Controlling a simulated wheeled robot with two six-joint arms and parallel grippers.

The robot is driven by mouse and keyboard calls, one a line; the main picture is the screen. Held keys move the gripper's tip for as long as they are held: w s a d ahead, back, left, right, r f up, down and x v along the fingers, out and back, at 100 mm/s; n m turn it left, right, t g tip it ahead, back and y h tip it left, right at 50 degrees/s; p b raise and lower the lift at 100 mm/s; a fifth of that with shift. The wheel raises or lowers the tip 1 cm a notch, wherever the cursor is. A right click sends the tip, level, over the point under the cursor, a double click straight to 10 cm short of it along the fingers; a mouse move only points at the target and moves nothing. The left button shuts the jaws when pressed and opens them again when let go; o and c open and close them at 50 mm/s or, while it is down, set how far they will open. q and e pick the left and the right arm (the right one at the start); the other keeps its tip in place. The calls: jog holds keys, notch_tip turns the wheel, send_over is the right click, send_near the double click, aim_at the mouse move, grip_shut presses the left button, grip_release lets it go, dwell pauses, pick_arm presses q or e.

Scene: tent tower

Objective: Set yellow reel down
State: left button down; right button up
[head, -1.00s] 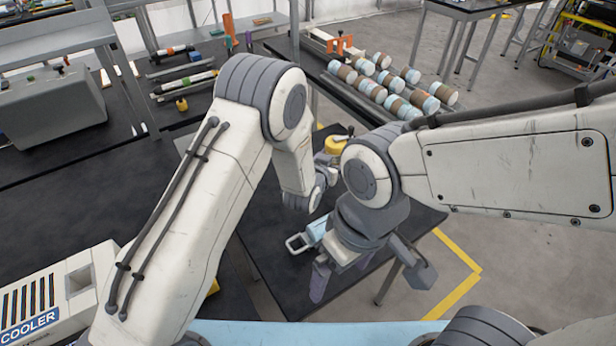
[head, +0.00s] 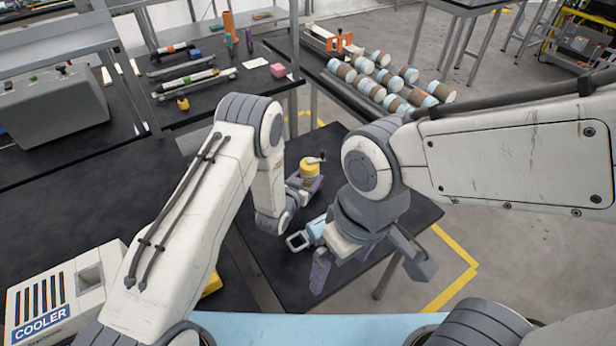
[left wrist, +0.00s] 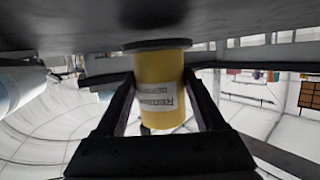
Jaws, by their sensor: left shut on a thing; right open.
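The yellow reel (head: 309,168), with a dark crank on top, is held over the small black table (head: 285,275), near its far part. My left gripper (head: 306,182) is shut on it, one finger on each side. The left wrist view shows the yellow reel (left wrist: 162,88) between both fingers, its label upside down. Its dark flange is very close to the dark surface at the top; I cannot tell whether they touch. My right gripper (head: 365,268) is open and lower, over the table's right part.
A light blue tool with a squared handle (head: 300,241) is partly hidden by my right gripper. Several blue-and-brown rolls (head: 385,80) lie on the bench behind. A white cooler (head: 65,300) stands at lower left. The table's front left is bare.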

pick_arm(q)
jog(key=shift+f+b, duration=0.6)
jog(key=shift+b, duration=0.05)
grip_release()
jog(key=shift+r+p, duration=0.45)
jog(key=shift+p, duration=0.05)
jog(key=shift+r+p, duration=0.5)
jog(key=v, duration=0.3)
jog(key=b+v, duration=0.1)
jog(key=v, duration=0.3)
jog(key=f+b+v, duration=0.1)
jog(key=v, duration=0.2)
jog(key=shift+s+a+r, duration=0.2)
jog(key=shift+s, duration=0.25)
jog(key=shift+s+a+r+b, duration=0.15)
jog(key=shift+s+r+b, duration=0.15)
jog(key=shift+s, duration=0.15)
